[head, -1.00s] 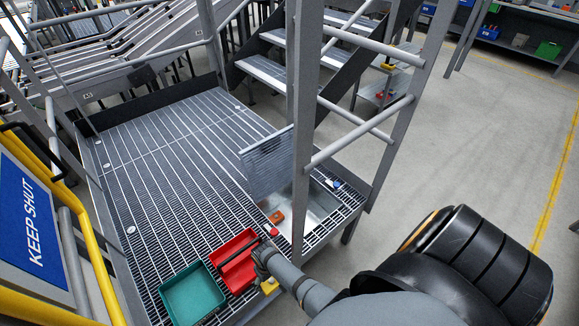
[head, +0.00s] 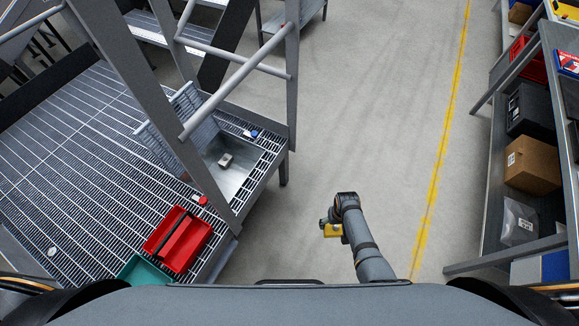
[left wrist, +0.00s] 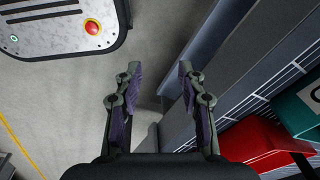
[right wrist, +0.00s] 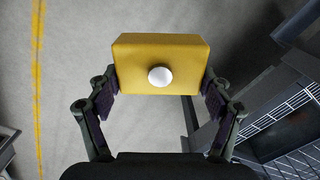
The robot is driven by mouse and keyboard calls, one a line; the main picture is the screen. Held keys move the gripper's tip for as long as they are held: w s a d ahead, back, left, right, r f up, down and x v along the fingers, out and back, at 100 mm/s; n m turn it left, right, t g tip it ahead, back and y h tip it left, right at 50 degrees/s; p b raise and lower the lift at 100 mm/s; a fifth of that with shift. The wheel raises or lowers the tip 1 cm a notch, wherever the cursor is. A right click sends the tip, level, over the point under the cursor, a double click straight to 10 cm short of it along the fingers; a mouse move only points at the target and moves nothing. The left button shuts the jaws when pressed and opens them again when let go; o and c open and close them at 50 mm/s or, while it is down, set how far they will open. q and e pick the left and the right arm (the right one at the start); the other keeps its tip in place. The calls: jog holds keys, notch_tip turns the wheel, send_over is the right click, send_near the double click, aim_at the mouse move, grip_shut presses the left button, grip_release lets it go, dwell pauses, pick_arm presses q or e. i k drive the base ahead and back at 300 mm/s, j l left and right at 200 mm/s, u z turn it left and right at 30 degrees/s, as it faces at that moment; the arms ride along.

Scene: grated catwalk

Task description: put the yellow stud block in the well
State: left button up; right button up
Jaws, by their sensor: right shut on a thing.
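The yellow stud block (right wrist: 160,50) has a white round stud and is held between the fingers of my right gripper (right wrist: 160,85). In the head view my right gripper (head: 338,222) holds the block (head: 333,231) over the open floor, right of the platform. The well (head: 238,180) is a metal-lined recess in the grating, with its grated lid (head: 178,128) standing tilted open at its left. A small grey-brown block (head: 225,160) lies in the well. A post hides part of the well. My left gripper (left wrist: 157,90) is open and empty, out of the head view.
A red tray (head: 180,240) and a teal tray (head: 145,270) sit on the grating near the well. A small red thing (head: 203,200) and a blue thing (head: 252,134) are at the well's rim. Posts and rails (head: 240,85) stand beside it. Shelves (head: 530,130) stand right.

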aim_at(238, 185)
jog(key=i+l+z, duration=0.2)
jog(key=z, duration=0.3)
jog(key=i+l+z, duration=0.1)
jog(key=i+z, duration=0.15)
jog(key=z, duration=0.25)
jog(key=i+u, duration=0.55)
jog(key=u, duration=0.25)
jog(key=i+l+u, duration=0.15)
jog(key=i+u, duration=0.25)
jog(key=u, duration=0.45)
jog(key=i+u, duration=0.15)
jog(key=u, duration=0.35)
jog(key=i+u, duration=0.1)
jog(key=u, duration=0.85)
jog(key=i+l+u, duration=0.1)
jog(key=u, duration=0.35)
